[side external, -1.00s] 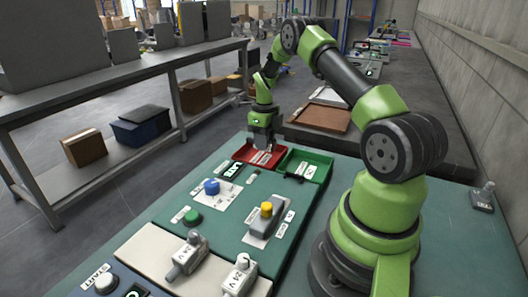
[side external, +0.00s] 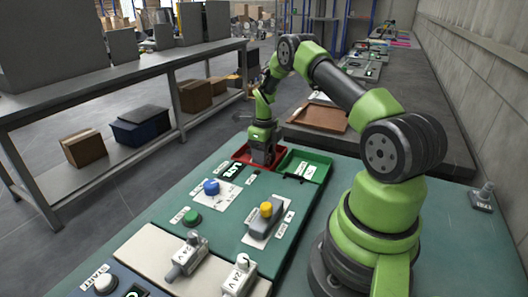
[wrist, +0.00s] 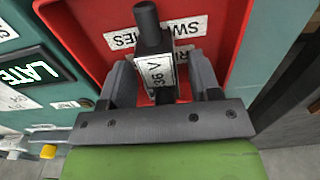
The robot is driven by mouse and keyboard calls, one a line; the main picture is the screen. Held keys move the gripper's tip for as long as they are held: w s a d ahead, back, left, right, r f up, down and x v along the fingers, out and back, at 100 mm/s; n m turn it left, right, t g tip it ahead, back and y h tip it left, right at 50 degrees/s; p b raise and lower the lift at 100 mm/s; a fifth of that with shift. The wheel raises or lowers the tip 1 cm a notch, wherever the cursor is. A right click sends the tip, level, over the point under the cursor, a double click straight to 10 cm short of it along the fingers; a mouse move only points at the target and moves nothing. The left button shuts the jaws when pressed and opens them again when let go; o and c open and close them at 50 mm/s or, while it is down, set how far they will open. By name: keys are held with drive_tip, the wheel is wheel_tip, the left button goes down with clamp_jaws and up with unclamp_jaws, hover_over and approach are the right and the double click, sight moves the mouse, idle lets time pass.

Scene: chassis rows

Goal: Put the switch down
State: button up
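A dark switch (wrist: 157,72) with a white "36 V" label and a black lever shows in the wrist view, between the two fingers of my gripper (wrist: 160,82). Behind it lies the floor of a red tray (wrist: 90,30), which bears a partly covered "SWITCHES" label. In the side view my gripper (side external: 264,157) points down, low over the red tray (side external: 241,151). The switch is hidden there by my gripper. A little red seems to show beside the switch, so finger contact is unclear. Whether the switch touches the tray floor is also unclear.
A green tray (side external: 318,166) adjoins the red one on the right. A lit "LATE" display (wrist: 28,72) lies close to the red tray. Blue (side external: 211,187), green (side external: 192,217) and yellow (side external: 266,209) controls stand on the panel nearer the camera.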

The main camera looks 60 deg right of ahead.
wheel_tip(320, 180, up, 12)
drive_tip(key=a+r+n+t, duration=0.2)
drive_tip(key=a+r+n, duration=0.65)
drive_tip(key=r, duration=0.25)
drive_tip(key=s+a+r+n+t, duration=0.2)
drive_tip(key=s+a+r+n, duration=0.25)
drive_tip(key=a+n, duration=0.35)
drive_tip(key=s+a+r+n+t, duration=0.2)
drive_tip(key=s+a+r+n, duration=0.25)
drive_tip(key=a+n, duration=0.3)
drive_tip(key=s+a+f+n+t+y, duration=0.1)
drive_tip(key=s+a+f+n+y, duration=0.1)
drive_tip(key=s+a+n, duration=0.2)
drive_tip(key=s+n, duration=0.3)
drive_tip(key=n, duration=0.1)
drive_tip(key=shift+s+a, duration=0.15)
drive_tip(key=shift+s, duration=0.25)
drive_tip(key=shift+f, duration=0.1)
